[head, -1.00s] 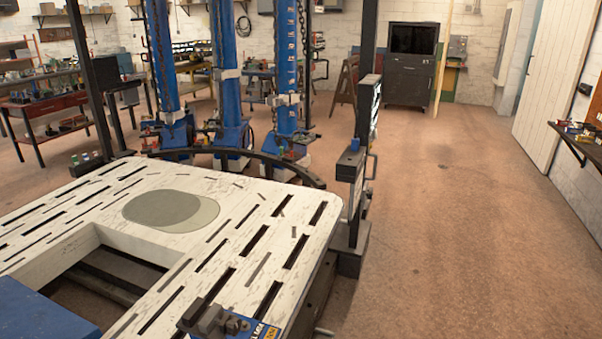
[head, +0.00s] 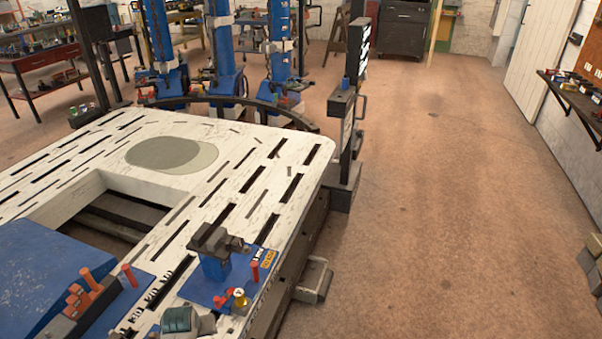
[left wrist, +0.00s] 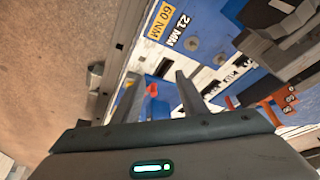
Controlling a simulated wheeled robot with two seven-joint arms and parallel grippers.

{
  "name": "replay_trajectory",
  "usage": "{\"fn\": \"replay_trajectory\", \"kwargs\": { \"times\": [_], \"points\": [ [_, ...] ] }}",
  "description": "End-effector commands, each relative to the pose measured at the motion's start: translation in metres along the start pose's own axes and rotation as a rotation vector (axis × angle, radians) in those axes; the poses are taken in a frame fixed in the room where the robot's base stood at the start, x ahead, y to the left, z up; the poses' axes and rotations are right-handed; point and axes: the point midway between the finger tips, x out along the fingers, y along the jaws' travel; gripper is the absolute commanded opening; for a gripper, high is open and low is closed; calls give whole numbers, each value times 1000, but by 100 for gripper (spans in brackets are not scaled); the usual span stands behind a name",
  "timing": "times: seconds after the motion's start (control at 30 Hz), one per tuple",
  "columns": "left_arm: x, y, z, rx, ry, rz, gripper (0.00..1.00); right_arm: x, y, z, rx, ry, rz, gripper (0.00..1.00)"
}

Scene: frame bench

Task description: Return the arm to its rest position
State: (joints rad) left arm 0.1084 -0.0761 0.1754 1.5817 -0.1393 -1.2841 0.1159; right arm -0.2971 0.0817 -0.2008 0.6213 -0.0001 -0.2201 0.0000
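My left gripper (left wrist: 158,76) shows in the left wrist view. Its two dark grey fingers stand apart, with nothing clearly held between them. Beyond them lie the white slotted bench edge, a blue panel (left wrist: 190,28) marked 60 NM and 21 MM, and a red-tipped part (left wrist: 152,91) seen through the gap. I cannot tell how high the gripper is above these. Neither arm shows in the head view, and my right gripper is in no view.
The white slotted frame bench (head: 255,143) fills the left of the head view. Its near corner carries a dark clamp (head: 213,240) on a blue plate (head: 205,288), and red-handled tools. Blue towers (head: 224,60) stand behind. The floor (head: 430,200) at the right is clear.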

Motion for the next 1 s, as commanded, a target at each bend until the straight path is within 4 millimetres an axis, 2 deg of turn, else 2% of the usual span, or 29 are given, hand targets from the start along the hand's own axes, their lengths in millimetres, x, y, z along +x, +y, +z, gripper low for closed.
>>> {"fn": "replay_trajectory", "kwargs": {
  "times": [0.33, 0.57, 0.77, 0.9, 1.0],
  "points": [
    [-15, -12, 26, 40, -1, -11, 39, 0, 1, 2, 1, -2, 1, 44],
    [-37, -21, 58, 95, -4, -14, 39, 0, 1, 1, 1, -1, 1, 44],
    [-72, -29, 102, 172, -12, -7, 39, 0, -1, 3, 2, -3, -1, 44],
    [-112, -30, 147, 255, -26, 16, 39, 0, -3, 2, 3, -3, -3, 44],
    [-136, -28, 171, 298, -35, 36, 39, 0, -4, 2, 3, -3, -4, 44]
  ]
}}
